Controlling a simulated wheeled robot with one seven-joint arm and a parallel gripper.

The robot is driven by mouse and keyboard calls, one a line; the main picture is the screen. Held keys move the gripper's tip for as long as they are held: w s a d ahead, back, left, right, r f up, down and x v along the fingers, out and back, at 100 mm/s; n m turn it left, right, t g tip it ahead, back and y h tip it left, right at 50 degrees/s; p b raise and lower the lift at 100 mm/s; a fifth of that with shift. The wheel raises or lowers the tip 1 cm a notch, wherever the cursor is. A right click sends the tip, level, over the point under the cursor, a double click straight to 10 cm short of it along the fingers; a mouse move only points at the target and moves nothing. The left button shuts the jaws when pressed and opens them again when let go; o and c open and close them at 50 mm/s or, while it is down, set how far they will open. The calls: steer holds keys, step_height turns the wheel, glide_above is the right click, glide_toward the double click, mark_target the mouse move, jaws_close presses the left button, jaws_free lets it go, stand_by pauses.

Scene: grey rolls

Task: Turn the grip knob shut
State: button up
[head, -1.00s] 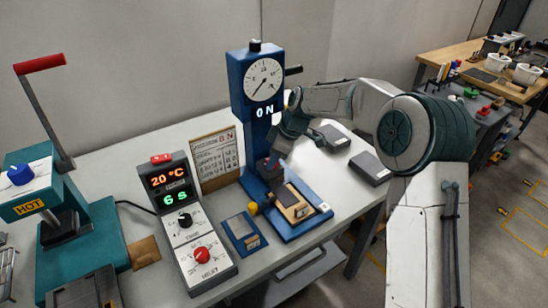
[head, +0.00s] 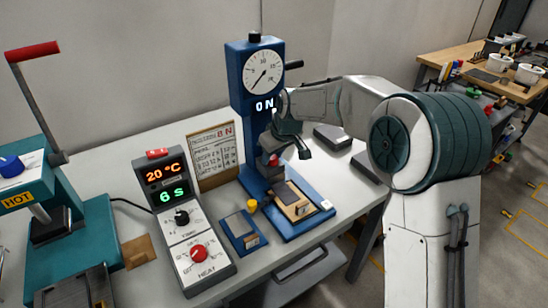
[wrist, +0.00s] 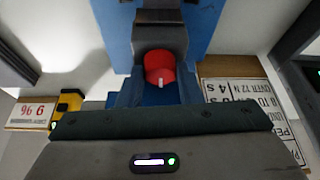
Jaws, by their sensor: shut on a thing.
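The grip knob (head: 273,160) is red and sits low on the blue force tester, above its base. In the wrist view the knob (wrist: 160,70) shows in the middle, with a short white mark. My gripper (head: 274,150) reaches the knob from the right and is shut on it. The tester (head: 238,85) has a round dial and a display reading 0 N. A tan and dark piece (head: 294,205) lies on its blue base.
A heat and timer box (head: 190,235) showing 20 °C and 6 s stands left of the tester. A paper card (head: 213,157) stands behind. A small blue fixture (head: 240,230) lies in front. A teal hot press (head: 95,245) is at far left. Dark blocks (head: 332,137) lie right of the tester.

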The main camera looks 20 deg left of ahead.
steer(key=m+h, duration=0.1)
steer(key=m, duration=0.1)
steer(key=m+t+b, duration=0.1)
steer(key=m, duration=0.2)
steer(key=shift+s+a+m+h, duration=0.2)
steer(key=shift+m+h, duration=0.1)
steer(key=shift+h, duration=0.1)
steer(key=shift+m+t+h, duration=0.4)
steer(key=shift+m+h, duration=0.4)
steer(key=shift+m, duration=1.5)
steer(key=shift+b, duration=0.3)
steer(key=o, duration=1)
steer(key=v, duration=1.4)
steer(key=shift+a+f, duration=0.1)
steer(key=shift+a, duration=0.05)
